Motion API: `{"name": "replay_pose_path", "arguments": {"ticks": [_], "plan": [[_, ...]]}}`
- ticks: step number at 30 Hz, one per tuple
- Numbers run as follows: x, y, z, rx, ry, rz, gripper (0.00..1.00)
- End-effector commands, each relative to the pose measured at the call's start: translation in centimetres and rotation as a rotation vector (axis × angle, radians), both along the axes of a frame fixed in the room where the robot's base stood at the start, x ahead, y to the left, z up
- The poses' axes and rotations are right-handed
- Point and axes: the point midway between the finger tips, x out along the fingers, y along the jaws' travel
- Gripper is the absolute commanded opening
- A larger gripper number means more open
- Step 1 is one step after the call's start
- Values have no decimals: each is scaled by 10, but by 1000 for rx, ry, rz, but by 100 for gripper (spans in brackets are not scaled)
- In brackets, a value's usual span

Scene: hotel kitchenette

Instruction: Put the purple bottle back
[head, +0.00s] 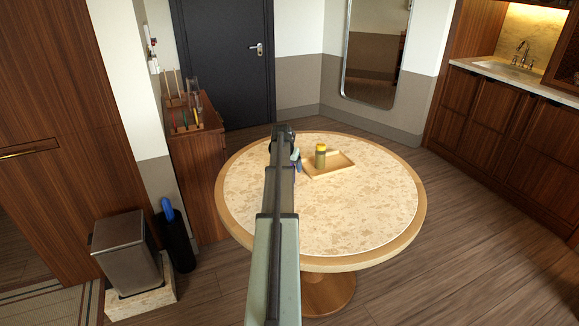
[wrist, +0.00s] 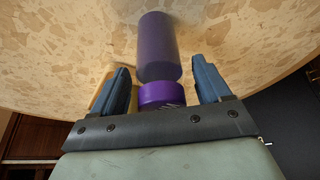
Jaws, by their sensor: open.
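The purple bottle (wrist: 157,48) shows in the wrist view with its cap (wrist: 162,95) toward my gripper. This view appears upside down, and the bottle seems to stand upright on the table. My gripper (wrist: 163,84) is open, with one blue finger on each side of the bottle near its cap and a visible gap at the right finger. In the head view my gripper (head: 287,148) is over the far half of the round table, just left of a wooden tray (head: 342,168). My arm hides most or all of the purple bottle there.
A yellow-capped bottle (head: 320,157) stands at the tray's left side; the rest of the tray looks empty. The round table (head: 375,205) is otherwise clear. A wooden cabinet (head: 197,165) with small racks stands left of it, and a bin (head: 120,250) nearer.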

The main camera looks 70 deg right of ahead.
Motion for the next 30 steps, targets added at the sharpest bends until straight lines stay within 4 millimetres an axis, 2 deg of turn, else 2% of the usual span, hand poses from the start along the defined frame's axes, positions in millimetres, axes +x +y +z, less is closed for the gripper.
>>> {"name": "replay_pose_path", "arguments": {"ticks": [5,18,24,30], "plan": [[0,6,15,-2,-1,0,77],[0,36,86,-2,-1,0,77],[0,44,106,-1,-1,-1,77],[0,46,112,0,0,-1,77]]}}
